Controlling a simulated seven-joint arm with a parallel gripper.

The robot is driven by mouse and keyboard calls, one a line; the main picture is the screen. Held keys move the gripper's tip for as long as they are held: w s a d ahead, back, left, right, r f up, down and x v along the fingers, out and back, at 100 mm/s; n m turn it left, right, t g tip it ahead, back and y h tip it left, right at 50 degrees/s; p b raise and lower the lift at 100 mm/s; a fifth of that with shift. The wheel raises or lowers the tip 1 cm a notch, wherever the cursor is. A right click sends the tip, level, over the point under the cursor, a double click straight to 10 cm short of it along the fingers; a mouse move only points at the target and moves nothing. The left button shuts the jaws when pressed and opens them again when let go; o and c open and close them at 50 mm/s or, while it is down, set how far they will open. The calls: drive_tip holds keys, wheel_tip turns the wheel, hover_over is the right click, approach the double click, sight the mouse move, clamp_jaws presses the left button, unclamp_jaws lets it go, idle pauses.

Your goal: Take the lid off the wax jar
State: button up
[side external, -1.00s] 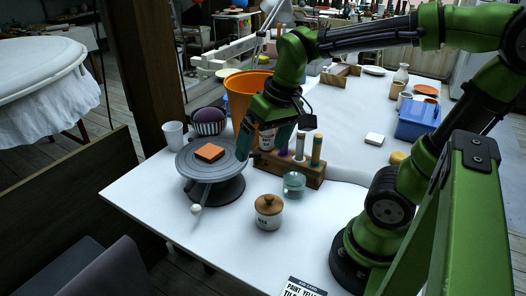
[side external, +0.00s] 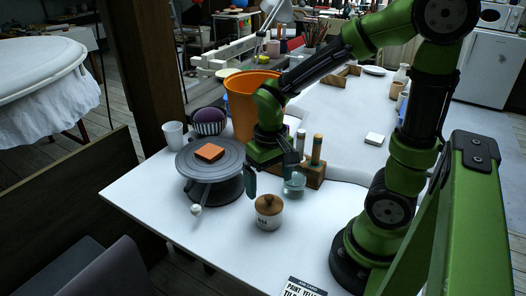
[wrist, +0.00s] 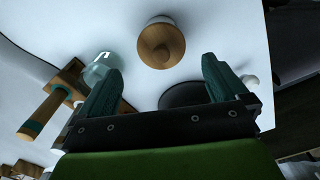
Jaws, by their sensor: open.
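The wax jar (side external: 268,217) is a small white pot with dark lettering, standing upright on the white table. Its round wooden lid (side external: 269,203) with a knob sits on top. In the wrist view the lid (wrist: 161,45) shows from above, beyond the fingertips and between their lines. My gripper (side external: 268,182) is open and empty, above and behind the jar in the side view, touching neither jar nor lid. Its two teal fingers also show spread apart in the wrist view (wrist: 162,75).
A glass jar (side external: 294,185) stands close behind the wax jar, by a wooden tool block (side external: 315,172). A grey turntable (side external: 188,165) with an orange sponge (side external: 209,152) is at left, an orange bucket (side external: 240,95) behind. Table space in front of the jar is clear.

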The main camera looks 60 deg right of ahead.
sight(269, 196)
drive_tip(key=shift+s+a+f, duration=0.1)
drive_tip(key=shift+a+f, duration=0.05)
drive_tip(key=shift+f, duration=2.5)
drive_tip(key=c, duration=1)
